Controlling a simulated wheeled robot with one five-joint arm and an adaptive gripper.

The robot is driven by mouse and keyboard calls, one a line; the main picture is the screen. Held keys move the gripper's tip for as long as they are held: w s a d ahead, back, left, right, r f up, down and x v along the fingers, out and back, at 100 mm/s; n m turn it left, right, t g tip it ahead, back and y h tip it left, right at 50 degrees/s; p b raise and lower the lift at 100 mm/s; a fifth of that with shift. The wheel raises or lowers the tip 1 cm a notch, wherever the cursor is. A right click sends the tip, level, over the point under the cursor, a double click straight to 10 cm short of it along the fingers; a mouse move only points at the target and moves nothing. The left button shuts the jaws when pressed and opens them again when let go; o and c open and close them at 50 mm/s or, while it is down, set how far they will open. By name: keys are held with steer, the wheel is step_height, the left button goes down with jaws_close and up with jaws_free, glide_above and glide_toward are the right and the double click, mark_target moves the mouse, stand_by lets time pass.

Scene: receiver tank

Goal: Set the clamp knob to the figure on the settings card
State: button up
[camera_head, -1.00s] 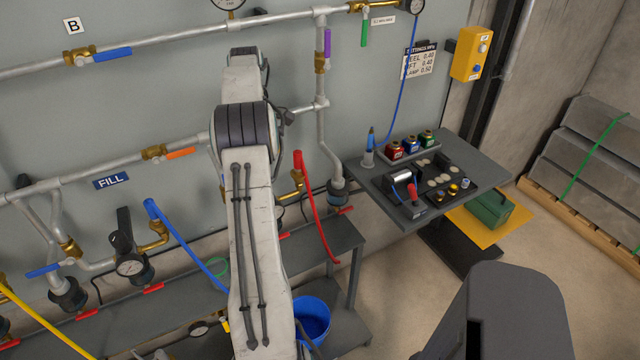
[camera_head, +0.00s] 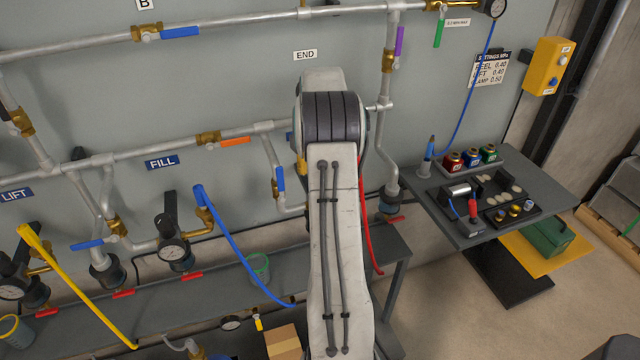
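The white settings card (camera_head: 490,68) hangs on the panel at the upper right. Its partly legible lines seem to give two figures of 0.40 and a last line, ending "AMP", of 0.50. A black regulator with a round gauge (camera_head: 174,252) stands below the FILL label (camera_head: 163,162). Another regulator with a gauge (camera_head: 14,287) is at the left edge, below the LIFT label (camera_head: 15,195). No label in view reads clamp, so I cannot tell which knob is the clamp knob. The gauge readings are too small to read. My gripper is not in view; my arm covers the middle.
A dark side table (camera_head: 550,185) at the right holds coloured canisters and small parts. A grey bench (camera_head: 225,285) runs below the pipes. Blue (camera_head: 235,250), yellow (camera_head: 75,290) and red hoses hang in front of it. A yellow box (camera_head: 550,66) is on the right.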

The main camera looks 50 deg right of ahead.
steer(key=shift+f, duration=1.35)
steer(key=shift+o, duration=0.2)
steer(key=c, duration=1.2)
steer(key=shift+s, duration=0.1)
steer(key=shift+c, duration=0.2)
